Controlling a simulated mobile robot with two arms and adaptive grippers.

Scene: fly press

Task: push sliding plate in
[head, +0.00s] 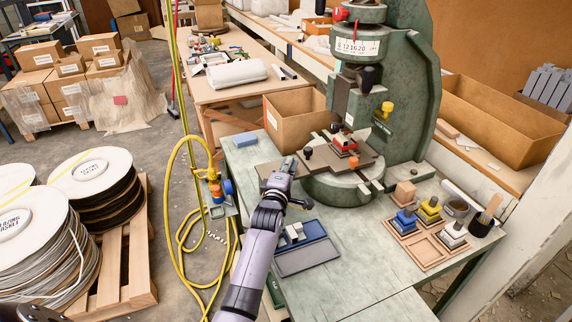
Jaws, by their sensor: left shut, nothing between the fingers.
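The green fly press (422,85) stands on the pale green workbench (375,250). Its dark sliding plate (318,157) lies over the round base and sticks out to the left, with a small black knob (308,152) on it. A small red-topped block (342,143) sits on the plate below the ram. My left gripper (289,166) is shut and empty at the plate's left end. It looks very close to the plate's edge; I cannot tell whether they touch. My right gripper is not in view.
A wooden holder (408,232) with coloured blocks and a cup (456,206) stand to the right. A cardboard box (292,118) is behind the plate. Yellow hose (172,195) hangs left of the bench.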

